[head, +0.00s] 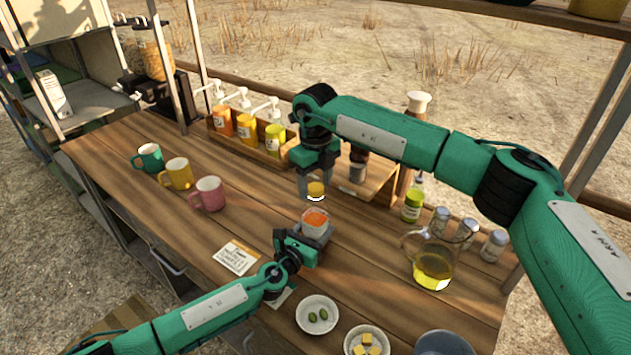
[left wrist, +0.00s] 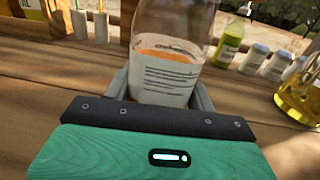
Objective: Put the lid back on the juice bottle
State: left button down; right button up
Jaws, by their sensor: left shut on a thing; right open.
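The juice bottle (head: 316,222) is clear, with orange juice inside, and stands upright on the wooden counter. My left gripper (head: 305,250) is shut around its lower part. The left wrist view shows the bottle (left wrist: 165,75) and its white printed label between the fingers; its top is out of that frame. My right gripper (head: 316,184) points down over the bottle, fingers open. A yellow lid (head: 316,188) shows between these fingers, at the bottle's mouth, with a white curved edge just below it. I cannot tell whether the lid is fully seated.
Three mugs (head: 177,173) stand at left, with pump bottles (head: 246,129) in a wooden rack behind. A card (head: 237,257) lies left of the bottle. Small bowls (head: 317,314) are in front. A glass jug (head: 434,267) and several jars (head: 466,231) stand at right.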

jog(key=shift+r, duration=2.25)
jog(key=shift+c, duration=0.5)
jog(key=n, duration=0.1)
jog(key=r+n, duration=0.1)
jog(key=shift+a+r+n, duration=0.1)
jog(key=shift+r+n, duration=0.15)
jog(key=shift+n, duration=0.15)
notch_tip(320, 180, up, 2)
jog(key=n, duration=0.4)
jog(key=shift+f, duration=4.05)
